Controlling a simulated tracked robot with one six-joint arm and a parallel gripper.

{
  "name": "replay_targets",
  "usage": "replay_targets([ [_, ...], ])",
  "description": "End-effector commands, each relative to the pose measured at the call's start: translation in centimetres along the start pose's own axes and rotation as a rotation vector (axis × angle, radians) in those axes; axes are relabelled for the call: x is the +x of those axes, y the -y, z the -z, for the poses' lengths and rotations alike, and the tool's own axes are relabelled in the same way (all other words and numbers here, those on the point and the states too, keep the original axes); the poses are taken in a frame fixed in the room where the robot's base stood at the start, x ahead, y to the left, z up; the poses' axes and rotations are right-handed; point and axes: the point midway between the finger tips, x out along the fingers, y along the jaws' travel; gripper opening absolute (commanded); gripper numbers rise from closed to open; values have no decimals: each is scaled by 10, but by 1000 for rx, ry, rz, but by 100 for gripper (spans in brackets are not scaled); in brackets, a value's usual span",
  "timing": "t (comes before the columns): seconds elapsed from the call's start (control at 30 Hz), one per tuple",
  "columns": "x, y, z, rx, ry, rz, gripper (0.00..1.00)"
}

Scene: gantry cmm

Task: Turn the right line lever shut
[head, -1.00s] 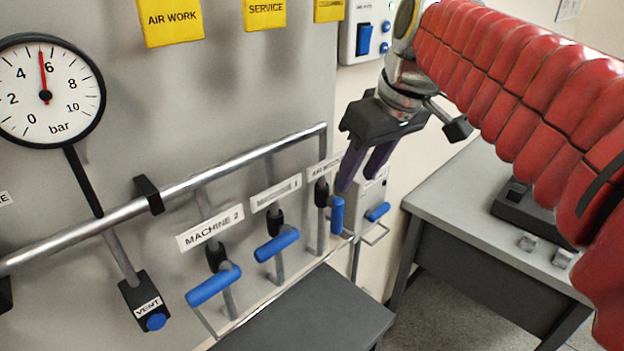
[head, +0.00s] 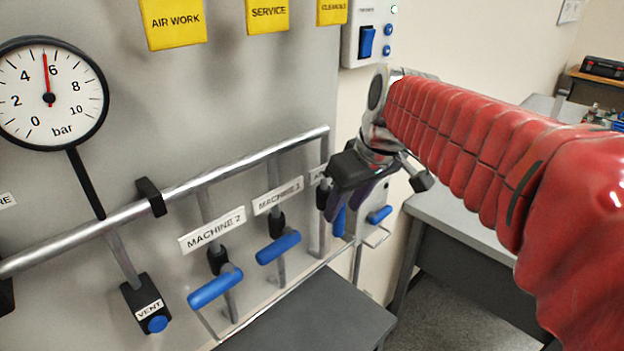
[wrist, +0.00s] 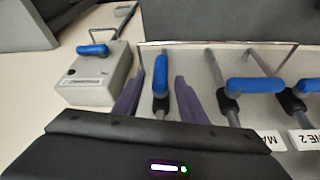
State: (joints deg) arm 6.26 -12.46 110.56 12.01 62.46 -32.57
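The right line lever is a blue handle (head: 340,222) on the rightmost drop pipe of the panel, lying along its pipe. In the wrist view the blue handle (wrist: 160,76) shows upright between the two purple fingers. My gripper (head: 346,218) is open in front of this lever, with a finger on each side and a visible gap to the handle in the wrist view (wrist: 157,84). The gripper partly hides the lever's valve body and label in the head view. Contact with the handle cannot be made out.
The MACHINE 1 lever (head: 278,247) and MACHINE 2 lever (head: 215,287) lie crosswise to their pipes on the left. A grey box with a blue handle (head: 379,214) is close on the right. A wire guard runs below the levers. A grey bench (head: 445,203) stands at right.

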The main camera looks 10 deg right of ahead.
Motion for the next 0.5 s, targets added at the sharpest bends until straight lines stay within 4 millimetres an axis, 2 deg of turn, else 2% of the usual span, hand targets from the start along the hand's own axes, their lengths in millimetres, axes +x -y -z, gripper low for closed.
replay_targets([
  [0.2, 32, 0, -1, 0, 3, 2, 38],
  [0.5, 45, 0, 0, -1, 0, 0, 38],
])
